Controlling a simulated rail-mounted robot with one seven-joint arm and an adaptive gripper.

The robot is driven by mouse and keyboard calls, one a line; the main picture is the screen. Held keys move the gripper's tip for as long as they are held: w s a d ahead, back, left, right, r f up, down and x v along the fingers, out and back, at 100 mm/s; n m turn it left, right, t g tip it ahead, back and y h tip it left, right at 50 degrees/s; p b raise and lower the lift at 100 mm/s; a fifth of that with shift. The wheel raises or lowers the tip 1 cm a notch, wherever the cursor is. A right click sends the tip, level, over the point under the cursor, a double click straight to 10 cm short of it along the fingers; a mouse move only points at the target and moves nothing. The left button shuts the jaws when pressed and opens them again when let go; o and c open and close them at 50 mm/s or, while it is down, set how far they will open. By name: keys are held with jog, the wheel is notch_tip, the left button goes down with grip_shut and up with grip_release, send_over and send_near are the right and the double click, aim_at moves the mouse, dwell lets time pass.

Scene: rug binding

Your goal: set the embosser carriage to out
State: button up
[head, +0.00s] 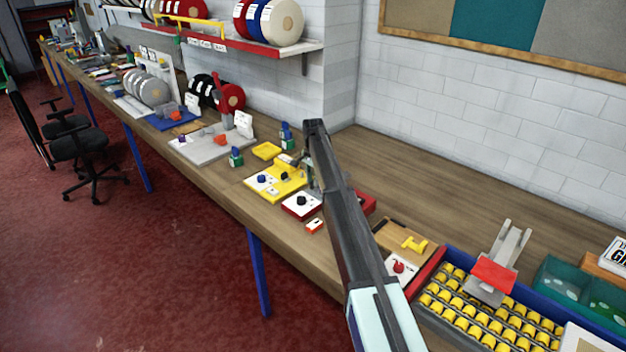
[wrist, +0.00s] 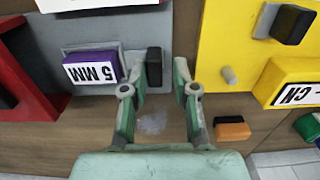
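No label that I can read names the embosser or its out position. In the wrist view, a grey plate (wrist: 92,36) carries a purple block marked "5 MM" (wrist: 92,71). An upright black block (wrist: 153,67) stands at the plate's right edge. My gripper (wrist: 163,78) is open, with its left fingertip beside the black block; contact is unclear. The right finger is over bare wood, and nothing is gripped. In the head view, my gripper (head: 310,178) is low over the bench, beside the yellow station (head: 287,185); my arm hides part of this area.
The yellow station in the wrist view (wrist: 222,60) has a short peg and a black knob. An orange-and-black block (wrist: 232,128) lies right of my gripper. A red-and-white box with a black knob (head: 302,204) stands close by. The bench behind my arm (head: 400,165) is clear.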

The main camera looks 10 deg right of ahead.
notch_tip(320, 180, up, 12)
dwell(0.6)
